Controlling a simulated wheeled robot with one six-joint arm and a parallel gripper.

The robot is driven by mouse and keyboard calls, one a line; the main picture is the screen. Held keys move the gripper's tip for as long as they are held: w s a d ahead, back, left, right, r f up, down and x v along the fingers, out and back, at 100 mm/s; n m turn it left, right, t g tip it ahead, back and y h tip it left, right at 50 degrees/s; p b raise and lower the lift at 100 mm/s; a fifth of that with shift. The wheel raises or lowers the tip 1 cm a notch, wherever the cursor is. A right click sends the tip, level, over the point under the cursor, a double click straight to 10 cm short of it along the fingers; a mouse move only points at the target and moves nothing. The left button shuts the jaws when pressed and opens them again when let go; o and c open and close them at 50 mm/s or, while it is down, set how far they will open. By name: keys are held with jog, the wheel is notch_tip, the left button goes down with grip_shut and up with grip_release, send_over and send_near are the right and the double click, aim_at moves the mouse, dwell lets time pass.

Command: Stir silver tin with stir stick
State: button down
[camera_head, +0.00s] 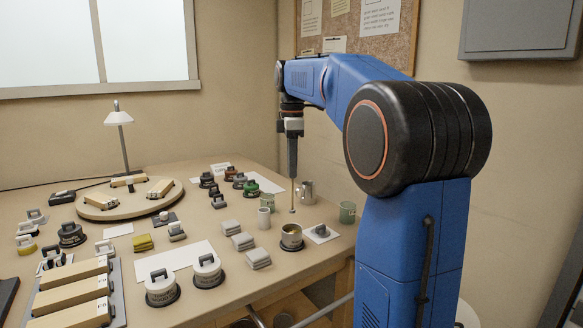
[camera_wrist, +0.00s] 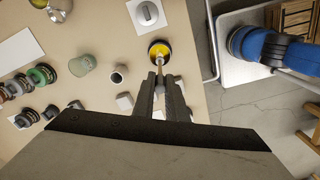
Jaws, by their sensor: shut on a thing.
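The silver tin (camera_head: 291,243) stands on a dark round base near the right front of the bench, open at the top. In the wrist view the tin (camera_wrist: 153,44) shows a yellow inside. My gripper (camera_head: 292,176) points straight down behind and above the tin in the head view. It is shut on the stir stick (camera_head: 292,198), which hangs upright with a small wider lower end. In the wrist view my gripper (camera_wrist: 160,83) holds the stick (camera_wrist: 159,64), whose end overlaps the tin's mouth. In the head view that end shows above the rim, apart from it.
A metal jug (camera_head: 307,192), a green cup (camera_head: 347,212) and a white cup (camera_head: 264,218) stand near the tin. A white card (camera_head: 319,234) with a dark-handled piece lies to its right. Grey blocks (camera_head: 243,242) and lidded pots (camera_head: 208,270) lie leftward.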

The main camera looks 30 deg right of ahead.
aim_at(292, 209)
jog(key=shift+f, duration=5.5)
jog(key=shift+w, duration=0.15)
